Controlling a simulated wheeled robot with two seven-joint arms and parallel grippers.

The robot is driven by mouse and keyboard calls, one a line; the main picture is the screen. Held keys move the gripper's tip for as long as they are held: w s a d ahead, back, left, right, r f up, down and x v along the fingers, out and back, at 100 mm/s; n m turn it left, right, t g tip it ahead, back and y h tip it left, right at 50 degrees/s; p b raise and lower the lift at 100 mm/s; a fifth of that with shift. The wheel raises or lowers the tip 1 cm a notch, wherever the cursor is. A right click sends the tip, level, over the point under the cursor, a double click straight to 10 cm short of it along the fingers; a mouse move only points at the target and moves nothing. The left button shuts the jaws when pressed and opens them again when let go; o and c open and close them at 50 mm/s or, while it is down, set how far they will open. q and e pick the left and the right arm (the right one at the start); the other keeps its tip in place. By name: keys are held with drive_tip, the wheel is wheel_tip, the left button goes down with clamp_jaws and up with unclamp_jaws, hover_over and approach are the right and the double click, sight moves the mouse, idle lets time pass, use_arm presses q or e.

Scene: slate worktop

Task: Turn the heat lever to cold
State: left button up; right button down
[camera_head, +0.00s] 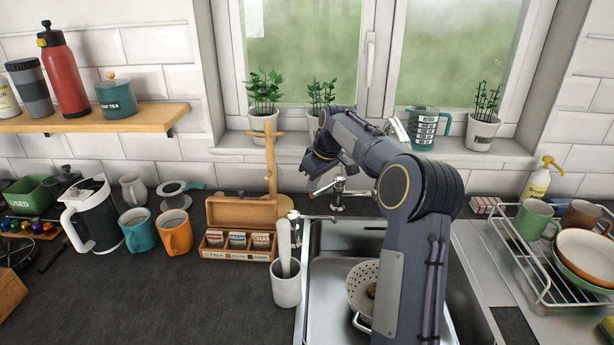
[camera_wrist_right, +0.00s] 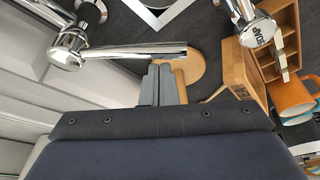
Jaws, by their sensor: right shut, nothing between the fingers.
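The chrome sink tap (camera_head: 338,199) stands behind the sink, partly hidden by my right arm. In the right wrist view its lever (camera_wrist_right: 125,51) is a chrome bar running sideways from a round joint on the left. My right gripper (camera_head: 311,167) is above and left of the tap. In the wrist view the right gripper's fingers (camera_wrist_right: 161,70) are shut and empty, with their tips close beside the lever bar; I cannot tell whether they touch it. My left gripper is not in view.
A wooden mug tree (camera_head: 270,165) and tea box (camera_head: 238,240) stand left of the tap. A chrome soap dispenser (camera_head: 293,222) is at the sink's back left corner. A colander (camera_head: 361,286) sits in the sink (camera_head: 330,270). A dish rack (camera_head: 548,262) is at the right.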

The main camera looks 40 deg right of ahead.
drive_tip(key=shift+s+f, duration=0.1)
drive_tip(key=shift+s, duration=0.05)
drive_tip(key=shift+s, duration=0.1)
idle(0.3)
drive_tip(key=shift+s+n, duration=0.25)
drive_tip(key=shift+n, duration=0.15)
drive_tip(key=shift+s, duration=0.15)
drive_tip(key=shift+s+d+n+y+p, duration=0.2)
drive_tip(key=shift+s+n+p, duration=0.1)
drive_tip(key=shift+s+n, duration=0.15)
drive_tip(key=shift+s+d+n+y+p, duration=0.1)
drive_tip(key=shift+s+n+y+p, duration=0.15)
drive_tip(key=shift+n, duration=0.3)
drive_tip(key=shift+s+d, duration=0.25)
drive_tip(key=shift+s, duration=0.35)
drive_tip(key=shift+s+d, duration=0.25)
drive_tip(key=shift+s, duration=0.3)
